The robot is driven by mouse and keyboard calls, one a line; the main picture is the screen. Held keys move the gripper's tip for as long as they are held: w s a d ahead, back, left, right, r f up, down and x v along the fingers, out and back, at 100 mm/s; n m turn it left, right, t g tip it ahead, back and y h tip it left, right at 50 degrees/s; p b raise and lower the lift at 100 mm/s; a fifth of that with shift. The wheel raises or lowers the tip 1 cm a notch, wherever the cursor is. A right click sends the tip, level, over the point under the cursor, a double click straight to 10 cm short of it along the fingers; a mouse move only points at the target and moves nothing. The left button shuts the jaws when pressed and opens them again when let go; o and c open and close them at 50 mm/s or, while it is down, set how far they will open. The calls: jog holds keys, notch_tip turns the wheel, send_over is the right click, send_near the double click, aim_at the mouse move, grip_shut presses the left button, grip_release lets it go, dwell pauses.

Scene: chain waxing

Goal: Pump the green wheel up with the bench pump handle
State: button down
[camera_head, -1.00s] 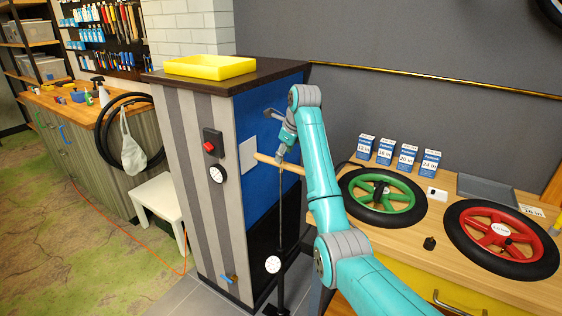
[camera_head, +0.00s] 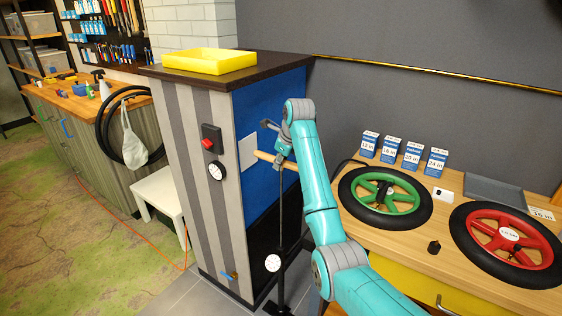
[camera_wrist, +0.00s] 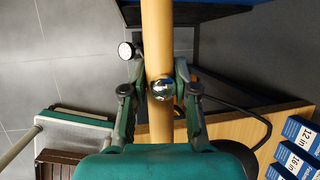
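The green wheel (camera_head: 404,197) lies flat on the wooden bench, its black tyre around a green rim. A dark piece sits near its hub. The bench pump stands on the floor by the tall cabinet, with a thin dark shaft (camera_head: 280,222) and a round white gauge (camera_head: 273,262) low down. Its wooden crossbar handle (camera_head: 264,156) is at the top, and also runs up the wrist view (camera_wrist: 157,40). My gripper (camera_head: 283,153) is at the handle; in the wrist view its fingers (camera_wrist: 160,88) press the bar from both sides. The hose's connection to the wheel is unclear.
A red wheel (camera_head: 519,237) lies on the bench at right. Blue size boxes (camera_head: 389,149) and a grey tray (camera_head: 480,190) stand behind. A small black piece (camera_head: 434,247) sits between the wheels. The cabinet (camera_head: 180,150) with a yellow tray (camera_head: 210,60) stands close left.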

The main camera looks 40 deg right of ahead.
jog(key=shift+d, duration=0.1)
notch_tip(320, 180, down, 24)
jog(key=shift+s+r, duration=0.15)
jog(key=shift+r, duration=0.05)
dwell(0.4)
jog(key=c, duration=1.1)
grip_release()
jog(key=shift+o, duration=1.1)
jog(key=shift+r, duration=0.15)
jog(key=v, duration=1.1)
jog(key=shift+r, duration=0.3)
